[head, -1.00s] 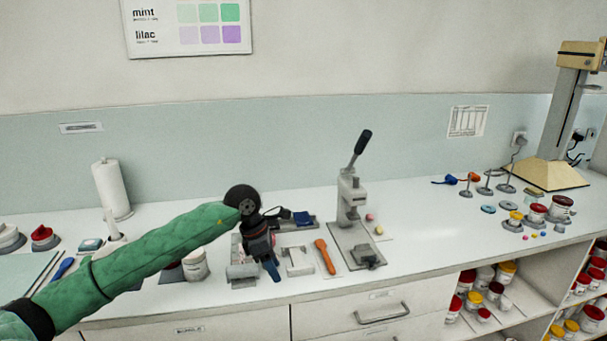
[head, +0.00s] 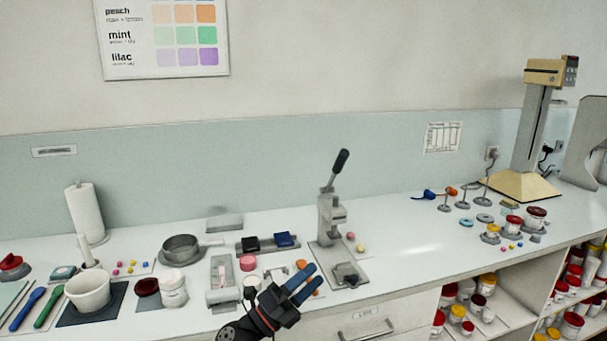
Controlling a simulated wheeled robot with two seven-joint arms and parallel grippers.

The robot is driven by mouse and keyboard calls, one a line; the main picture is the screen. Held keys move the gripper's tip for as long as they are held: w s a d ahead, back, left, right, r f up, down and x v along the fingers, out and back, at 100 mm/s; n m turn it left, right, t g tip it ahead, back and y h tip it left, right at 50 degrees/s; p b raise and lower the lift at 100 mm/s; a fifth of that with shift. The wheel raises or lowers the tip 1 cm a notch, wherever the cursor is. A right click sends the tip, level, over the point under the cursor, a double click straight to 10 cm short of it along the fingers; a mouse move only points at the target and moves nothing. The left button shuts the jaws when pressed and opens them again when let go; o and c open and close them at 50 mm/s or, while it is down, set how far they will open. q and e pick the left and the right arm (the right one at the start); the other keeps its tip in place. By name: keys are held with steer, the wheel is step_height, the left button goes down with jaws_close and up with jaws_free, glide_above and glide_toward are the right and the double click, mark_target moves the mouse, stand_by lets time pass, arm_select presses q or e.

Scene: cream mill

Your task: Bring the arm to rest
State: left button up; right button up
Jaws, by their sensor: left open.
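My left gripper (head: 303,284) shows at the bottom middle, in front of the counter's front edge area. Its dark body reaches in from the bottom and its two blue fingers point up and to the right. The fingers are apart with nothing seen between them. My right gripper is not in view.
A lever press (head: 331,215) stands just right of the gripper. To its left are a grey fixture (head: 222,281), a pink disc (head: 248,263), a jar (head: 173,289), a pan (head: 181,249) and a white bowl (head: 88,291).

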arm_select(q)
steer(key=s+a+f+n+t+y, duration=0.1)
steer(key=s+a+f+n+y, duration=0.3)
steer(key=a+f+n+y, duration=0.75)
steer(key=s+a+f+n+y, duration=0.4)
steer(key=a+f+n+y, duration=0.45)
steer(key=n, duration=0.65)
steer(key=s+a+f+n+g, duration=0.1)
steer(key=s+f+n+g, duration=0.1)
steer(key=s+f+g, duration=0.65)
steer(key=s+a+f+n+g, duration=0.15)
steer(key=s+f, duration=0.45)
steer(key=s, duration=0.8)
steer(key=s+d+f+g, duration=0.1)
steer(key=d+f, duration=0.1)
steer(key=f, duration=0.6)
steer(key=s+d+f+g+h, duration=0.1)
steer(key=d+f, duration=0.2)
steer(key=f, duration=0.6)
steer(key=shift+d+f+n, duration=0.25)
steer(key=shift+d+n, duration=0.05)
steer(key=shift+d, duration=0.05)
steer(key=shift+s, duration=0.1)
